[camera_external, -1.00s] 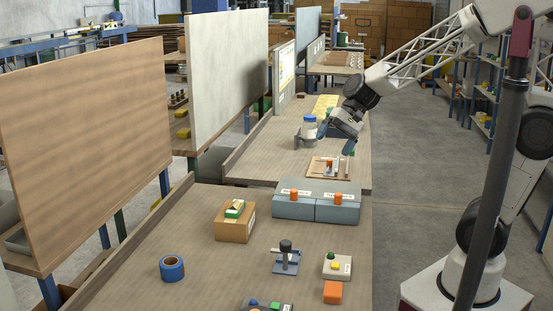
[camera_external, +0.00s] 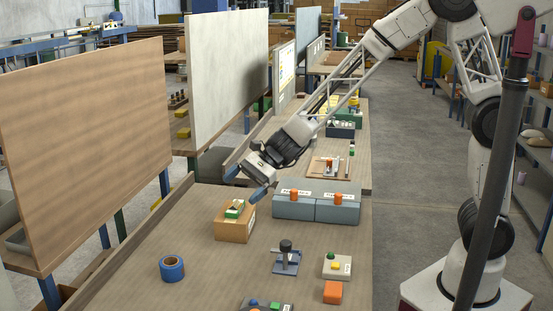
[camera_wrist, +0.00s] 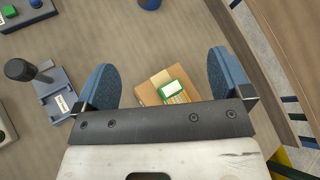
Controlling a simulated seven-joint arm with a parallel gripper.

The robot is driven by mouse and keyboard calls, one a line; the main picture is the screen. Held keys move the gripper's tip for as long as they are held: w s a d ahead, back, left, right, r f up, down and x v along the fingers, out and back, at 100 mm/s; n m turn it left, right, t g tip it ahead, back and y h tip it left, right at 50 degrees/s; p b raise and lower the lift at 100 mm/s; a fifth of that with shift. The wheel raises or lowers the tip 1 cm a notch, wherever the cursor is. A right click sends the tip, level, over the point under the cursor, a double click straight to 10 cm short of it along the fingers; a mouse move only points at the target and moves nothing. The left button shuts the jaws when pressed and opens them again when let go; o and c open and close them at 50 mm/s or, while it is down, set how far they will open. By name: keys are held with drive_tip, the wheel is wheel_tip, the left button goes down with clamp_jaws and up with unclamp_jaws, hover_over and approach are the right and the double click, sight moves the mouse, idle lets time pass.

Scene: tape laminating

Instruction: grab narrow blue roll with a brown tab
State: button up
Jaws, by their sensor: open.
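A blue roll (camera_external: 172,268) lies on the near workbench at the lower left in the external view. I cannot make out a brown tab on it. A blue object cut off at the top edge of the wrist view (camera_wrist: 150,3) appears to be the same roll.
A brown box (camera_external: 234,230) holding a green and white device stands between gripper and roll. Grey-blue boxes (camera_external: 315,208) stand to its right. A small stand with a black knob (camera_external: 286,262) is nearer. Bench around the roll is clear. A wooden panel (camera_external: 85,150) stands left.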

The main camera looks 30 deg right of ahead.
sight(173, 266)
drive_tip(key=s+a+f+m, duration=0.1)
drive_tip(key=a+f+m, duration=0.1)
drive_tip(key=a+f, duration=0.2)
drive_tip(key=s+a+f+m, duration=0.2)
drive_tip(key=a+f, duration=0.2)
drive_tip(key=a, duration=0.3)
drive_tip(key=s+a+f+m+t+y, duration=0.1)
drive_tip(key=a+f+m, duration=0.1)
drive_tip(key=a+f, duration=0.2)
drive_tip(key=shift+s+a, duration=0.15)
drive_tip(key=shift+a, duration=0.45)
drive_tip(key=shift+s+a, duration=0.15)
drive_tip(key=shift+a, duration=0.4)
drive_tip(key=shift+a, duration=0.1)
drive_tip(key=shift+x, duration=1.2)
drive_tip(key=shift+x, duration=2.55)
drive_tip(key=c, duration=1)
drive_tip(key=shift+r, duration=0.1)
